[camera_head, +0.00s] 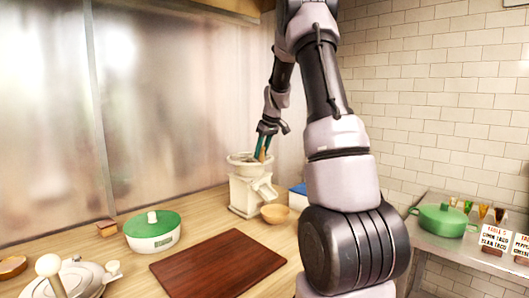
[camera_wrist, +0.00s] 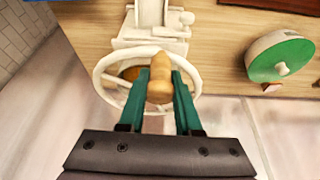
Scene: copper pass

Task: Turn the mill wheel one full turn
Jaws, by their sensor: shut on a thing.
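The cream mill (camera_head: 247,190) stands on the wooden counter at the back, beside the metal wall panel. Its wheel (camera_head: 243,159) is at the top, partly hidden by my gripper in the head view. In the wrist view the white spoked wheel (camera_wrist: 108,64) shows with a tan wooden knob (camera_wrist: 160,78) on it. My gripper (camera_wrist: 160,88) has its two teal fingers on either side of the knob and is shut on it. The gripper also shows in the head view (camera_head: 262,152).
A wooden bowl (camera_head: 277,214) sits just right of the mill. A dark red board (camera_head: 215,265) lies in front. A white pot with a green lid (camera_head: 152,230) stands to the left. A green pot (camera_head: 442,219) and signs (camera_head: 494,240) are on the right-hand counter.

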